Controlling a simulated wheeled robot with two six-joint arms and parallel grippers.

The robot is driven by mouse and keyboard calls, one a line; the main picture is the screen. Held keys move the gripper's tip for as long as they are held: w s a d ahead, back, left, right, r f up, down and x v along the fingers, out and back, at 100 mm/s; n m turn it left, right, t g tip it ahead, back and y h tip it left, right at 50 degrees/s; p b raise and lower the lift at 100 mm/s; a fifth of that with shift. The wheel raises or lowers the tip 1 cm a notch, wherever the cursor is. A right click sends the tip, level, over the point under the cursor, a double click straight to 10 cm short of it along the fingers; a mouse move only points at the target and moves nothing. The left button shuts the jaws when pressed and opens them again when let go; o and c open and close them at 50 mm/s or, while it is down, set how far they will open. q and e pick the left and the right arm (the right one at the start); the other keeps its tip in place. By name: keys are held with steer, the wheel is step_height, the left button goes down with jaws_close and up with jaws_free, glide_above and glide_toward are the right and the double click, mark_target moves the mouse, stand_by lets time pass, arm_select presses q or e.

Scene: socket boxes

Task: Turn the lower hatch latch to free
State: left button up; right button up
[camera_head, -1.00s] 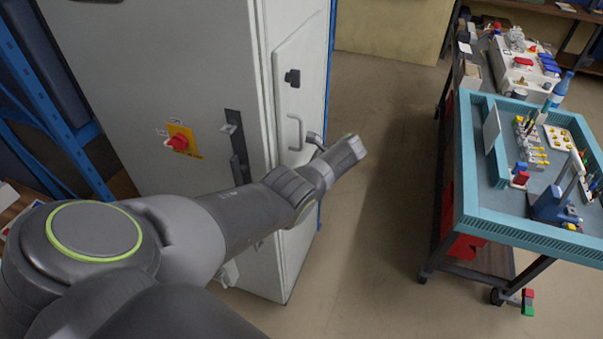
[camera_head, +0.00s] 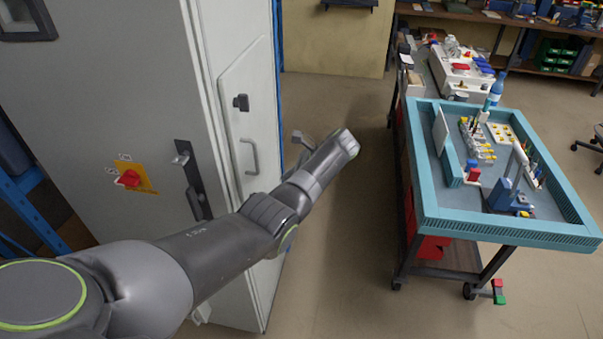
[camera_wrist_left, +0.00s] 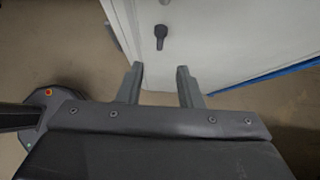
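The grey cabinet's side hatch (camera_head: 247,130) is closed and carries a dark upper latch (camera_head: 241,102) and a grey bar handle (camera_head: 250,157). My left arm hides the hatch's lower part in the head view. In the left wrist view a dark latch (camera_wrist_left: 160,36) sits on the pale hatch, its lever pointing roughly down in the picture. It is probably the lower latch. My left gripper (camera_wrist_left: 160,70) is open and empty, its fingers short of the latch and roughly lined up with it. My right gripper is in neither view.
The cabinet front has a red rotary switch (camera_head: 129,178) on a yellow plate and a dark door handle (camera_head: 192,178). A teal-rimmed workbench (camera_head: 430,205) with parts stands to the right. Open floor (camera_head: 345,230) lies between cabinet and bench.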

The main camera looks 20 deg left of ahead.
arm_select(q)
steer(key=shift+b+v, duration=0.7)
steer(key=shift+v, duration=2.3)
steer(key=s+a+f+n+h+b, duration=0.1)
steer(key=s+f, duration=0.3)
steer(key=f, duration=0.7)
steer(key=s+a+f+n+t+h+b, duration=0.1)
steer(key=s+a+f, duration=0.15)
steer(key=f, duration=0.85)
steer(key=s+f+n+h+b, duration=0.15)
steer(key=s+f, duration=0.35)
steer(key=f, duration=0.7)
steer(key=s+f+n+h+b, duration=0.3)
steer(key=s+f+n, duration=0.1)
steer(key=s+f, duration=1.35)
steer(key=s+f+n+t+b, duration=0.1)
steer(key=s+f+n, duration=0.3)
steer(key=s, duration=0.9)
steer(key=s+f+n+t+h+b, duration=0.1)
steer(key=s+f+n, duration=0.3)
steer(key=s, duration=1)
step_height(320, 180, down, 3)
steer(key=shift+s+a+b, duration=0.15)
steer(key=shift+s+b, duration=0.15)
